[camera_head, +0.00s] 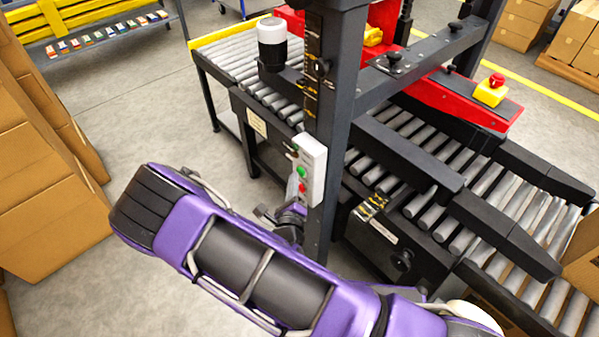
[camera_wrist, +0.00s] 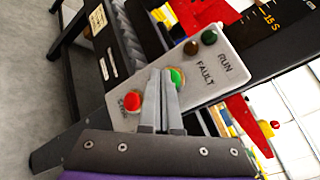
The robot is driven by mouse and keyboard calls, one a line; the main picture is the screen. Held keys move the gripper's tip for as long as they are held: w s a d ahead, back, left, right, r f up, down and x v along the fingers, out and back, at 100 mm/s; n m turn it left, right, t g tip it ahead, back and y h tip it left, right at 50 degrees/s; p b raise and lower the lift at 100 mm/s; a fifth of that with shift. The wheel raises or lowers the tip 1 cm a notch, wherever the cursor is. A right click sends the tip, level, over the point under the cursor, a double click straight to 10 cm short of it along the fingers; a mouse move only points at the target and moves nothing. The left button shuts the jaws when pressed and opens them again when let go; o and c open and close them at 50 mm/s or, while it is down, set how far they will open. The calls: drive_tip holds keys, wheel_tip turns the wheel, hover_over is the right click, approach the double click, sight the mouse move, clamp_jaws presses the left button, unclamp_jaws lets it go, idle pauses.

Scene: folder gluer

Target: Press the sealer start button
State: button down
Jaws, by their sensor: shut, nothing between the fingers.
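The sealer's pale grey control box (camera_head: 314,168) is fixed to the dark upright post. Its green button (camera_head: 301,172) sits above its red button (camera_head: 302,188). In the wrist view, the green button (camera_wrist: 178,77) is partly hidden behind my shut fingers, and the red button (camera_wrist: 132,101) is in clear sight to their left. My gripper (camera_wrist: 161,75) is shut and empty, its tips overlapping the near edge of the green button. Whether they touch it I cannot tell. In the head view, my gripper is largely hidden behind my arm, close to the box.
A dark post (camera_head: 335,110) stands beside the roller conveyor (camera_head: 430,215). A yellow emergency stop box (camera_head: 491,91) with a red knob is farther right. Stacked cartons (camera_head: 45,190) stand at left. Two unlit-looking lamps, RUN (camera_wrist: 209,37) and FAULT (camera_wrist: 191,47), are on the box.

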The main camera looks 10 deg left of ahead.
drive_tip(key=shift+w+d, duration=0.15)
drive_tip(key=shift+w, duration=0.05)
idle(0.5)
drive_tip(key=shift+s+a, duration=0.45)
drive_tip(key=shift+s, duration=0.1)
drive_tip(key=s+a+p, duration=0.1)
drive_tip(key=s+a, duration=0.3)
drive_tip(key=shift+s, duration=0.3)
idle(1.0)
